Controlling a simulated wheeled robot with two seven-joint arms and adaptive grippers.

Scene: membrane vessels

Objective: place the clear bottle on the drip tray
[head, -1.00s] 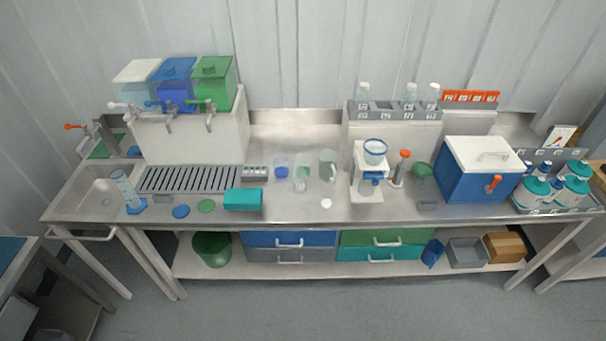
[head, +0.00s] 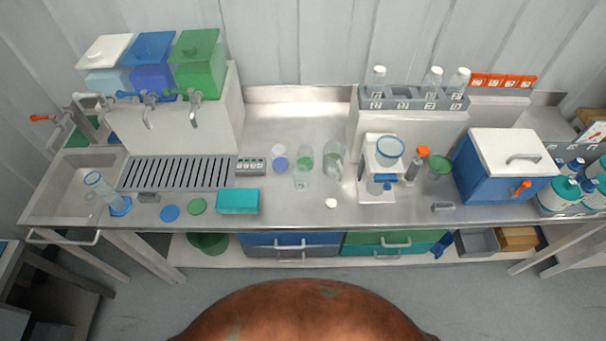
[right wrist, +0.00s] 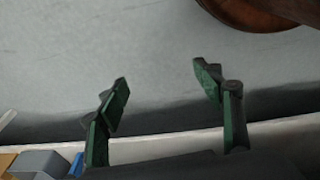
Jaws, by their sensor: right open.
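The drip tray (head: 174,174) is a dark slotted grate set in the steel bench below the taps. Several see-through vessels stand in the middle of the bench, right of the tray. A clear one (head: 301,181) stands in front, with a blue-marked one (head: 280,160), a green-marked one (head: 305,158) and a larger one (head: 333,160) around it. I cannot tell for certain which is the clear bottle. My right gripper (right wrist: 162,84) is open and empty in the right wrist view, over grey floor. No gripper shows in the head view, and my left gripper is not in view.
A teal box (head: 237,201), blue lid (head: 170,213) and green lid (head: 197,206) lie before the tray. A small grey block (head: 250,166) adjoins its right end. Tap-fitted tanks (head: 196,65) stand behind it. A filter stand (head: 381,170) is right of the vessels.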

